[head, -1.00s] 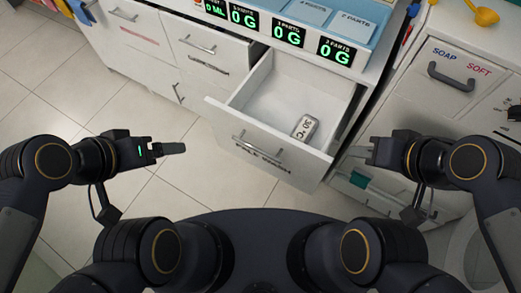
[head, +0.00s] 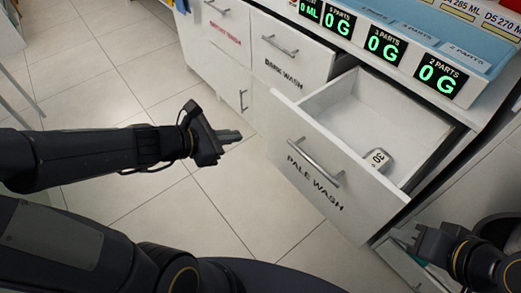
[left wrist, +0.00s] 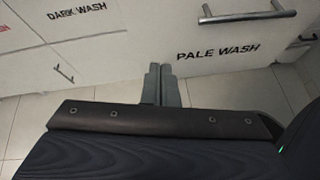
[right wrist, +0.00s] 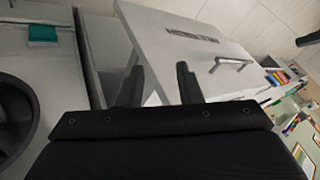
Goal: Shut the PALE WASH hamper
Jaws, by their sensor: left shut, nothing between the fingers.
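The PALE WASH hamper (head: 318,195) is a white drawer pulled out from the cabinet, with a bar handle (head: 316,163) on its labelled front. A small white item marked 30 (head: 377,159) lies inside. The hamper front also shows in the left wrist view (left wrist: 226,62) and in the right wrist view (right wrist: 175,62). My left gripper (head: 238,135) is shut and empty, left of the hamper front and apart from it. It also shows in the left wrist view (left wrist: 160,85). My right gripper (head: 406,238) is by the hamper's right side; its fingers stand apart in the right wrist view (right wrist: 160,82).
A counter with several green number displays (head: 384,46) and a blue tray (head: 425,42) stands above the hamper. Tiled floor (head: 120,75) lies open to the left.

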